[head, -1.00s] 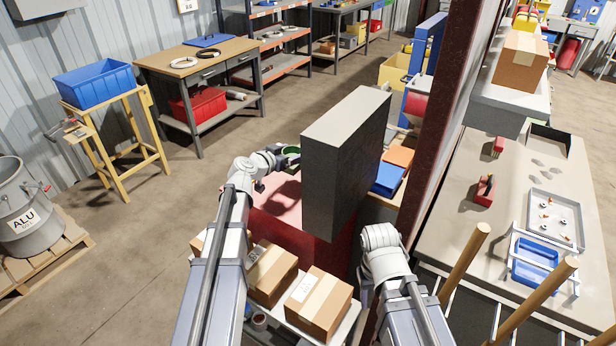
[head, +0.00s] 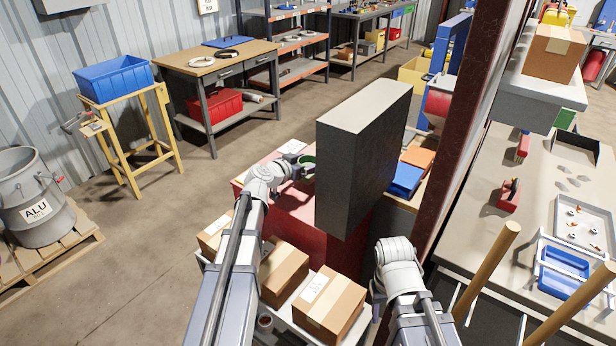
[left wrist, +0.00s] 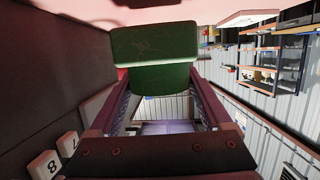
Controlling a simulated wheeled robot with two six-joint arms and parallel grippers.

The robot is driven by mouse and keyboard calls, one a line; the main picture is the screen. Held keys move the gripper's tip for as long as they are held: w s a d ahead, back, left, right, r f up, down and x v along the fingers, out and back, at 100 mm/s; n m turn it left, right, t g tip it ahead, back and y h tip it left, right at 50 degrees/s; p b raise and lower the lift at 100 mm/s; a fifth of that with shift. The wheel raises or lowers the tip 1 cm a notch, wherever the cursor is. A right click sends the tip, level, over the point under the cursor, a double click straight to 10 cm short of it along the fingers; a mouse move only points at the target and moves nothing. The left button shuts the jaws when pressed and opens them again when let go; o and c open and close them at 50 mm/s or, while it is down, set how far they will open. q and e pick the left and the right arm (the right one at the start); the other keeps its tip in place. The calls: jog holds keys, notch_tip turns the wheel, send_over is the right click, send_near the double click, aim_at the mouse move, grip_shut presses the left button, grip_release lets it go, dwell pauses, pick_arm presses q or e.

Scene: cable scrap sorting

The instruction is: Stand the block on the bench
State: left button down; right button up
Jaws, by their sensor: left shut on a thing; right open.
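My left gripper (head: 300,165) is shut on a green block (head: 308,160), held beside the left face of a tall grey slab. In the left wrist view the block (left wrist: 153,45) sits between the two fingers (left wrist: 153,108), with a scuffed lighter face and a darker side. In the head view only a small part of it shows, close to the top of a red cabinet (head: 285,208); I cannot tell whether it touches. A wood-topped bench (head: 222,58) stands at the back left. My right arm shows at the lower right, but its gripper is hidden.
The grey slab (head: 362,150) stands close to the right of my left gripper. Cardboard boxes (head: 331,305) lie in front of the red cabinet. A blue bin (head: 113,80) rests on a wooden stand. A rusty post (head: 470,110) rises at the right. Open floor lies to the left.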

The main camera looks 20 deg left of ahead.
pick_arm(q)
jog(key=shift+f+b, duration=1.8)
pick_arm(e)
jog(key=shift+f, duration=1.8)
pick_arm(q)
jog(key=shift+f, duration=0.2)
grip_release()
jog(key=shift+r, duration=0.1)
pick_arm(e)
jog(key=shift+f, duration=0.15)
pick_arm(q)
jog(key=shift+r, duration=0.25)
pick_arm(e)
jog(key=shift+r, duration=0.3)
pick_arm(q)
jog(key=p+v, duration=0.3)
jog(key=v, duration=0.9)
pick_arm(e)
jog(key=shift+o, duration=0.2)
notch_tip(320, 180, up, 3)
jog(key=shift+r, duration=0.1)
